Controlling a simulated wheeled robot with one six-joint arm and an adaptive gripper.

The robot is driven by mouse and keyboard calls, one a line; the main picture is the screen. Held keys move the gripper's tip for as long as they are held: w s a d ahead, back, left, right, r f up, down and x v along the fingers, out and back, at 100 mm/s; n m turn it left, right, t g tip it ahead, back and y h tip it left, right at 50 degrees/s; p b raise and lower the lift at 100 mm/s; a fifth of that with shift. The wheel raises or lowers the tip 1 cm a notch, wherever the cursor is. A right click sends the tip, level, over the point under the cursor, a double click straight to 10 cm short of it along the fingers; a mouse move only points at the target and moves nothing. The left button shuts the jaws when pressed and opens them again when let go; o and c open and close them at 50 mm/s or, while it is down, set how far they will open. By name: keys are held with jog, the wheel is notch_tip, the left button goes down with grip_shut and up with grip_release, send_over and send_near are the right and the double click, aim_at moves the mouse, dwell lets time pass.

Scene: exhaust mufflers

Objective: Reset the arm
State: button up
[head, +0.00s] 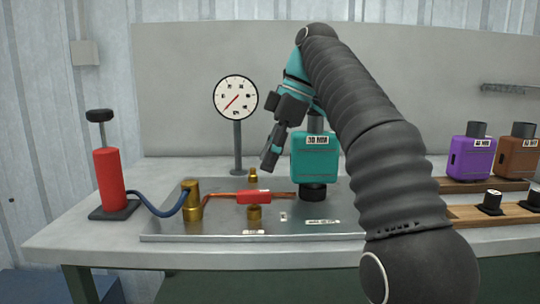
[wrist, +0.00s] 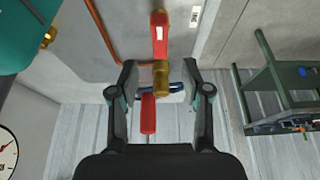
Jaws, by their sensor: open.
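My arm reaches in from the right in the head view, and my gripper (head: 270,160) hangs in front of the back board, above the metal plate (head: 170,227). In the wrist view the two fingers of my gripper (wrist: 160,75) are spread apart with nothing held. A red valve (head: 253,197) with brass ends sits on the plate below my gripper. In the wrist view this red valve (wrist: 160,35) shows beyond and between the fingertips. A teal muffler (head: 315,158) marked 30 MM stands upright on a black fitting just right of my gripper.
A red hand pump (head: 109,180) with a blue hose stands at the left, linked to a brass fitting (head: 192,202). A dial gauge (head: 236,98) stands behind the plate. Purple (head: 471,158) and brown (head: 515,160) mufflers stand on a wooden rack at the right.

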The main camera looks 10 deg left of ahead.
jog(key=s+d+f+m+t+h, duration=0.1)
jog(key=s+d+f+m+t, duration=0.2)
jog(key=d+m, duration=0.4)
jog(key=s+d+f+m+t, duration=0.1)
jog(key=s+d+f+m, duration=0.3)
jog(key=d, duration=0.5)
jog(key=s+d+f+m+t+h, duration=0.1)
jog(key=s+d+f+m, duration=0.4)
jog(key=s+f, duration=0.3)
jog(key=s+d+f+m+t+h, duration=0.1)
jog(key=s+d+f+m, duration=0.3)
jog(key=f, duration=0.9)
jog(key=s+d+h, duration=0.1)
jog(key=s+d, duration=0.2)
jog(key=shift+s+m+t, duration=0.35)
jog(key=shift+m+t, duration=0.05)
jog(key=shift+d, duration=0.1)
dwell(1.8)
